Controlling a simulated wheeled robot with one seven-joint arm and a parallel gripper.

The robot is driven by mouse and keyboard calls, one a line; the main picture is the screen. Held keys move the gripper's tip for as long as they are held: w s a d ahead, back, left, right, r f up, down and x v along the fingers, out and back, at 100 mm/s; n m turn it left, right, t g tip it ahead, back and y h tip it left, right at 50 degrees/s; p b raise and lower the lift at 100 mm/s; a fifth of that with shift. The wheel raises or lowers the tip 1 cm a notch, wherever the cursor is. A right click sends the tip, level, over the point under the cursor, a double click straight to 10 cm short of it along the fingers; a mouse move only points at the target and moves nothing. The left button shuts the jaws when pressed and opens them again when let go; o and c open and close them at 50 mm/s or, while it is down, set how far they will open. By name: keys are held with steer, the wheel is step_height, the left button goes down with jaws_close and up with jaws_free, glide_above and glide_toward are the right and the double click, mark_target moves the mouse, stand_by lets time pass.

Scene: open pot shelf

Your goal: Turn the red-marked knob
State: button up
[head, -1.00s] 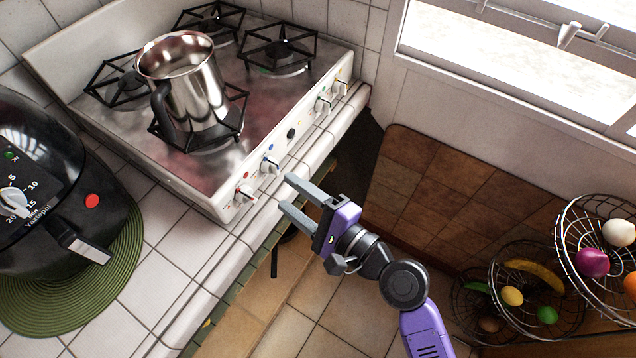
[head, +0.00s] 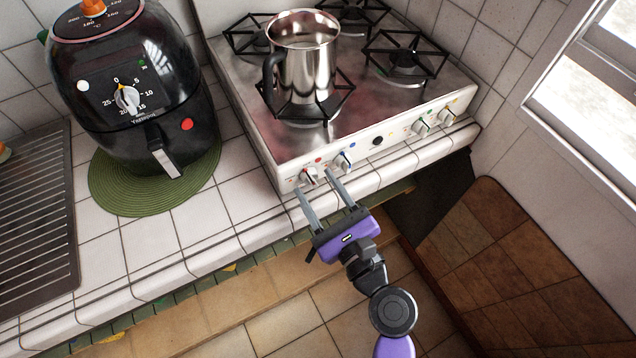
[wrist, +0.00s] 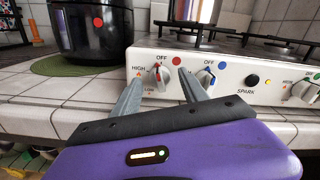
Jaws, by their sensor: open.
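The red-marked knob (head: 308,176) is the leftmost knob on the stove's white front panel, with a red dot above it. It also shows in the wrist view (wrist: 161,75), with OFF, HIGH and LOW printed around it. My gripper (head: 314,179) is open, its two grey fingers reaching toward the panel. In the wrist view (wrist: 158,78) the red-marked knob appears between the fingertips. I cannot tell whether either finger touches it. The right fingertip is close to the blue-marked knob (wrist: 206,78).
The stove (head: 350,130) carries a steel pot (head: 305,70). A black air fryer (head: 130,80) on a green mat (head: 120,200) stands to the left. A black SPARK button (wrist: 252,80) and more knobs sit farther right. The tiled counter edge (head: 220,255) runs below the panel.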

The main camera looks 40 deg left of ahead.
steer(key=shift+w+a, duration=0.1)
steer(key=shift+a, duration=0.25)
jaws_close()
